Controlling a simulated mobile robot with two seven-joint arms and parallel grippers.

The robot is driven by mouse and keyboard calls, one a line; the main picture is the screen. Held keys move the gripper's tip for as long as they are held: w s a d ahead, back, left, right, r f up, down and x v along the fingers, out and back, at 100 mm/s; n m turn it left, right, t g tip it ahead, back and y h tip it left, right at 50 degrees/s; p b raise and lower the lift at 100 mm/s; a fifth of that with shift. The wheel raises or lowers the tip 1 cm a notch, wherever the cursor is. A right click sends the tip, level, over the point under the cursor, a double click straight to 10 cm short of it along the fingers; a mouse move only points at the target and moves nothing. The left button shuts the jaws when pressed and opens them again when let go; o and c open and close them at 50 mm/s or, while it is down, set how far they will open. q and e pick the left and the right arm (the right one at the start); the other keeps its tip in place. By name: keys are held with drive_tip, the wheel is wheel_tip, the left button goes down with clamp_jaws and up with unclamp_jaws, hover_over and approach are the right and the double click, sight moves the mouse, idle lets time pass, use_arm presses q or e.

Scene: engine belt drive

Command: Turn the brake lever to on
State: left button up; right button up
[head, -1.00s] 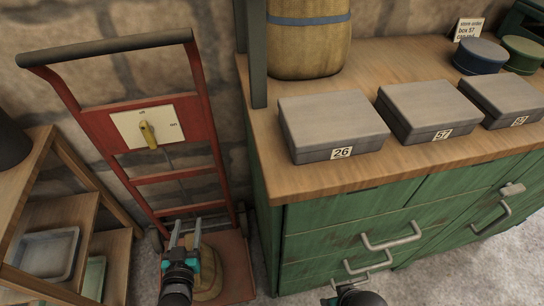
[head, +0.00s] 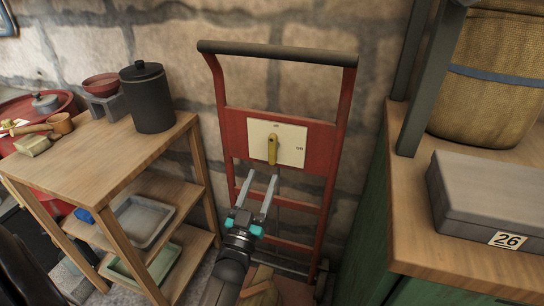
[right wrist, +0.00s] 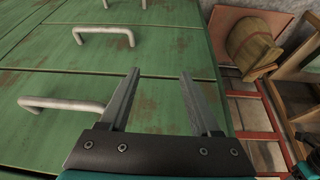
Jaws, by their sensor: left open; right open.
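The brake lever (head: 272,150) is a small yellow handle on a cream plate (head: 291,143) fixed to a red hand truck (head: 233,130). The plate has small marks at its top and its right side. The lever stands about upright, its lower end hanging down. My left gripper (head: 259,190) is open and empty, just below the plate and apart from the lever. In the right wrist view my right gripper (right wrist: 160,100) is open and empty in front of the green cabinet (right wrist: 165,45). The right gripper does not show in the head view.
A wooden shelf (head: 110,160) with a black canister (head: 147,98) and trays stands left of the hand truck. A wooden-topped green cabinet (head: 365,210) with a grey box (head: 485,190) marked 26 is on the right.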

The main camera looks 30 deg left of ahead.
sight(271, 153)
use_arm(q)
drive_tip(key=b+x, duration=0.1)
drive_tip(key=x, duration=0.5)
drive_tip(key=shift+w+b, duration=0.25)
drive_tip(key=shift+b, duration=0.05)
drive_tip(key=shift+b+x, duration=0.3)
drive_tip(key=shift+x, duration=0.85)
use_arm(e)
drive_tip(key=shift+w+a+n+t+y, duration=0.3)
drive_tip(key=shift+w+a+t+y, duration=0.6)
drive_tip(key=shift+w+a+t, duration=1.15)
drive_tip(key=shift+s+a+g, duration=0.1)
drive_tip(key=shift+a+g, duration=0.05)
drive_tip(key=shift+g, duration=0.1)
use_arm(q)
clamp_jaws()
